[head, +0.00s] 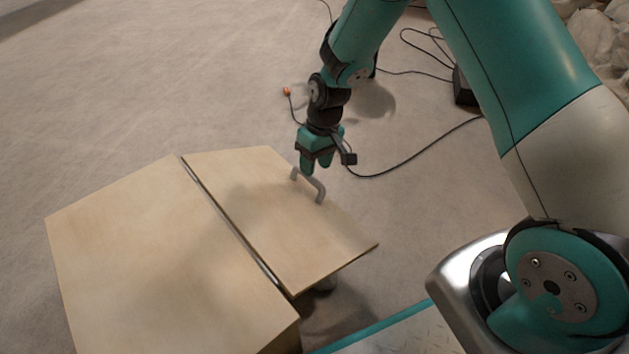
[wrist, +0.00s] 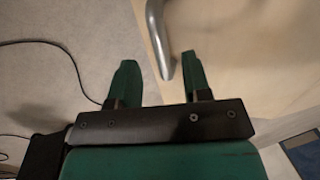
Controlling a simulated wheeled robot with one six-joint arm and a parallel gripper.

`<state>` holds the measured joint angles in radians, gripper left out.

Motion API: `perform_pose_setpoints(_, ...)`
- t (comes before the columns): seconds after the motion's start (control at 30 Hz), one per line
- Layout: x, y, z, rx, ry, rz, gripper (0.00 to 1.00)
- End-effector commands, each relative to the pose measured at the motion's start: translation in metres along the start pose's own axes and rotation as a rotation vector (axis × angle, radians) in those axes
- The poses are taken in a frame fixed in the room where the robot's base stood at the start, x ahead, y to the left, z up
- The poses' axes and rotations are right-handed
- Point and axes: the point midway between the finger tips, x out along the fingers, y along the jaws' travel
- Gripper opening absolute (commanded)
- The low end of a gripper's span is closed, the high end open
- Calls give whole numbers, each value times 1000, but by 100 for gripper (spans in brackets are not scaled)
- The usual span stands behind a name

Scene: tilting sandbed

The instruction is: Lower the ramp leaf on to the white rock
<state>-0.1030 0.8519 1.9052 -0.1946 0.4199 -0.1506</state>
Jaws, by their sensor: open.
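The ramp leaf (head: 272,208) is a pale wooden panel, joined along a metal hinge line (head: 228,222) to a larger wooden box top. A grey bar handle (head: 311,186) stands on the leaf near its outer edge. In the wrist view the leaf (wrist: 245,60) fills the upper right and the handle (wrist: 158,38) reaches down between the fingers. My gripper (head: 308,171) is at the handle's far end in the head view. In the wrist view my gripper (wrist: 156,80) is open, with the handle's end nearer the right finger.
The wooden box (head: 130,260) stands left of the leaf. Black cables (head: 420,147) and a dark box (head: 464,88) lie on the floor behind. Floor at the upper left is clear.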

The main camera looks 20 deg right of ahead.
Motion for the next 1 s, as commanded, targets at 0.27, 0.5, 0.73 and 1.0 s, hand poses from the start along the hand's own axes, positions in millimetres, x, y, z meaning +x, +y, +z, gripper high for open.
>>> perform_pose_setpoints(0.27, 30, 0, 0, 0, 1, 0, 44)
perform_pose_setpoints(0.5, 30, 0, 0, 0, 1, 0, 44)
perform_pose_setpoints(0.73, 30, 0, 0, 0, 1, 0, 8)
perform_pose_setpoints(1.0, 30, 0, 0, 0, 1, 1, 0)
